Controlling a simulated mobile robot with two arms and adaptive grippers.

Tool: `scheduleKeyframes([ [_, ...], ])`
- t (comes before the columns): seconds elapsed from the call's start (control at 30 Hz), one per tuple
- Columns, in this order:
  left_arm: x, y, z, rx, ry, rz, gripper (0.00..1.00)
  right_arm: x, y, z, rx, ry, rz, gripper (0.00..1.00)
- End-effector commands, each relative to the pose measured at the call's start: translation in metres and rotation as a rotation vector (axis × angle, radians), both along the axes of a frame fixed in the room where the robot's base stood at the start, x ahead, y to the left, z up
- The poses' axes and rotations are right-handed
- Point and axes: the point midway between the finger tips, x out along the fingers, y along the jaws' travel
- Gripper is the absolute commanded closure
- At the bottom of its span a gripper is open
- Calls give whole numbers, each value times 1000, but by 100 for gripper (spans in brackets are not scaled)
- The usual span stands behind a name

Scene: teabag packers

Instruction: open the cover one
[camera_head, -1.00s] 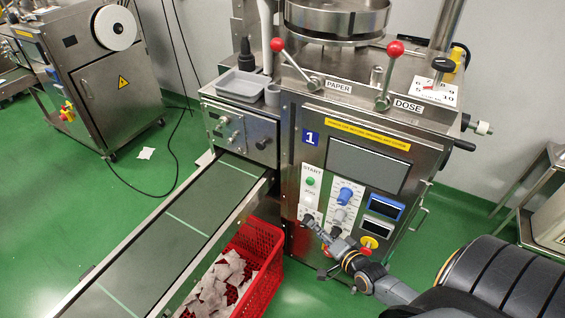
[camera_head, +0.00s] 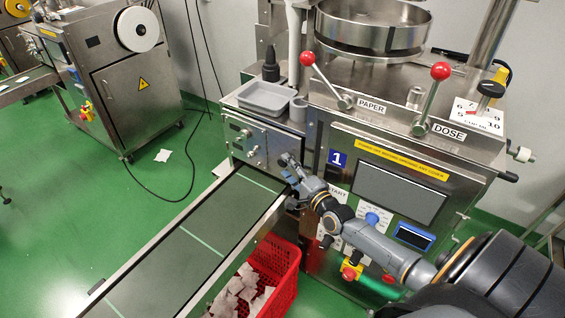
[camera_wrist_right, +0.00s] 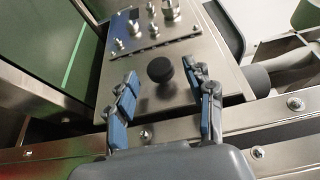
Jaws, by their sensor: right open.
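The machine marked 1 (camera_head: 338,158) has a small steel cover at its left (camera_head: 268,138), above the belt's end. In the right wrist view this steel cover (camera_wrist_right: 217,72) carries a round black knob (camera_wrist_right: 160,69). My right gripper (camera_head: 288,164) is in front of the cover's lower right part in the head view. In the right wrist view my right gripper (camera_wrist_right: 163,93) is open, its two blue-padded fingers spread on either side of the knob's line. The knob is just beyond the fingertips and not gripped. My left gripper is out of view.
A conveyor belt (camera_head: 185,245) runs to the lower left. A red crate (camera_head: 285,290) of teabags stands beside it. A grey tray (camera_head: 265,97) sits on top of the machine, near red-ball levers (camera_head: 440,71). Green floor is open at left.

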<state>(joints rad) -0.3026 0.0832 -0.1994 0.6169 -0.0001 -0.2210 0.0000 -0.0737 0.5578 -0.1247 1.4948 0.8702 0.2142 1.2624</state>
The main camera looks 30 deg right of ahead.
Motion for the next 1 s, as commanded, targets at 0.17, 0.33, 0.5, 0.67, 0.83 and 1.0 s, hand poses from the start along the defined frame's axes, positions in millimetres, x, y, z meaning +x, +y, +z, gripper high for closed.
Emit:
scheduleKeyframes([
  [0.17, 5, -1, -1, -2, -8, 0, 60, 23, 0, 0, -1, -2, 0, 47],
  [0.33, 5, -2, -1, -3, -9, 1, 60, 32, 0, 0, -1, -1, 0, 47],
  [0.5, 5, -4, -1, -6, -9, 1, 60, 33, 0, 0, -1, 0, 0, 47],
  [0.67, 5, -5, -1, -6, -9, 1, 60, 32, 0, 0, -1, 0, 0, 55],
  [0.83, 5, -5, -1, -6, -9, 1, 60, 32, 0, 0, -1, 0, 0, 90],
  [1.0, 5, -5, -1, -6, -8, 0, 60, 32, 0, 0, -2, 0, 0, 100],
])
